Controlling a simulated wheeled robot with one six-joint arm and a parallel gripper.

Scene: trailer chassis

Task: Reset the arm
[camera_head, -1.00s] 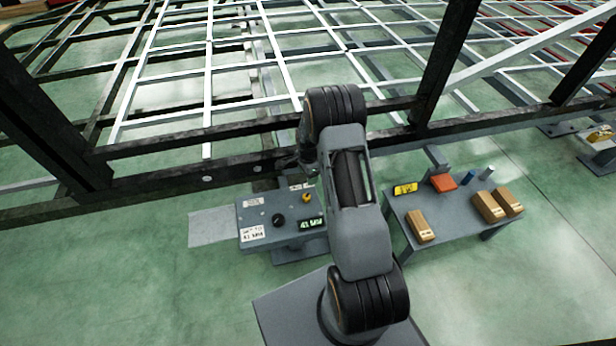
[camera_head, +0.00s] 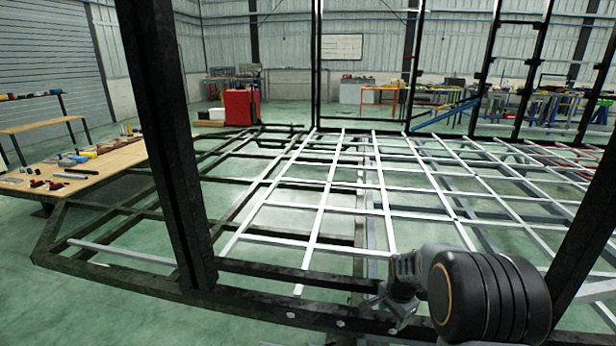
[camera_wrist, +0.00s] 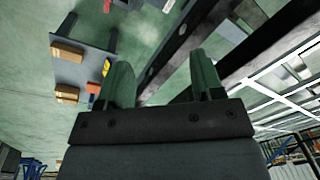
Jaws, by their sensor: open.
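My gripper (camera_wrist: 158,82) shows in the wrist view with its two green fingers spread apart and nothing between them. In that view a dark chassis beam runs diagonally behind the fingers; I cannot tell how near it is. In the head view my arm is at the lower right, in front of the chassis's near rail (camera_head: 270,312). The end of the arm (camera_head: 400,305) shows there beside the rail, but the fingers are not clear.
Dark upright posts (camera_head: 172,140) and the white-barred trailer frame (camera_head: 330,190) fill the middle. A wooden workbench (camera_head: 100,165) with tools stands at left, a red cabinet (camera_head: 241,107) behind. The wrist view shows a grey table (camera_wrist: 85,55) with boxes. Green floor is open at lower left.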

